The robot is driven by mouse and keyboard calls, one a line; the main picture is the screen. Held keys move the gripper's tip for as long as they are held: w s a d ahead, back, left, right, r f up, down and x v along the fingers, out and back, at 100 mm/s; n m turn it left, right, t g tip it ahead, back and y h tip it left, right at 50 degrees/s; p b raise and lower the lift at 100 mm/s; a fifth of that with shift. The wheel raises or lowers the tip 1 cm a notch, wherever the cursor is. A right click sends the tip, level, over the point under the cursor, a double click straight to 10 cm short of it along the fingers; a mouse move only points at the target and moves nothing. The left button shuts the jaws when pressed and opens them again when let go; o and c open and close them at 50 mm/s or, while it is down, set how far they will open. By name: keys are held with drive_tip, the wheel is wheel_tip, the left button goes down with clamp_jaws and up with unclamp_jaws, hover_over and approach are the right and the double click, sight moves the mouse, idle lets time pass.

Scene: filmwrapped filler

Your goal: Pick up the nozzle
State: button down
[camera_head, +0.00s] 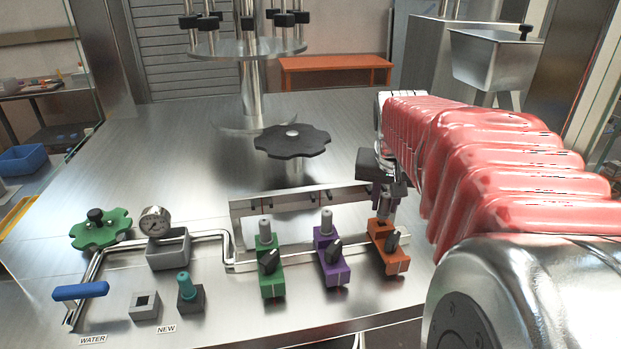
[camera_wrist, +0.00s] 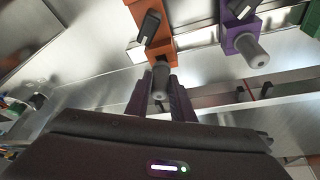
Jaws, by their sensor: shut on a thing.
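A grey nozzle stands on the orange block (camera_head: 388,248) at the right end of a row of three blocks. In the wrist view this nozzle (camera_wrist: 160,78) lies between my fingertips, its base against the orange block (camera_wrist: 145,28). My gripper (camera_head: 385,207) points down over the orange block and is shut on the nozzle, which its fingers mostly hide in the head view. A similar grey nozzle (camera_head: 326,222) stands on the purple block (camera_head: 331,262), another (camera_head: 265,230) on the green block (camera_head: 271,278). A teal nozzle (camera_head: 184,286) stands in a dark holder by the NEW label.
An upright metal plate (camera_head: 240,208) runs behind the blocks. A black knobbed wheel (camera_head: 292,141) stands behind it. A gauge (camera_head: 155,222), pipes, a green handwheel (camera_head: 100,230), a blue lever (camera_head: 80,291) and an empty grey holder (camera_head: 144,306) are left. The steel top is clear at back left.

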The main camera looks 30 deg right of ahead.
wheel_tip(320, 180, up, 8)
drive_tip(key=shift+f, duration=0.15)
drive_tip(key=shift+r, duration=0.2)
idle(0.6)
drive_tip(key=shift+r, duration=1.3)
idle(0.5)
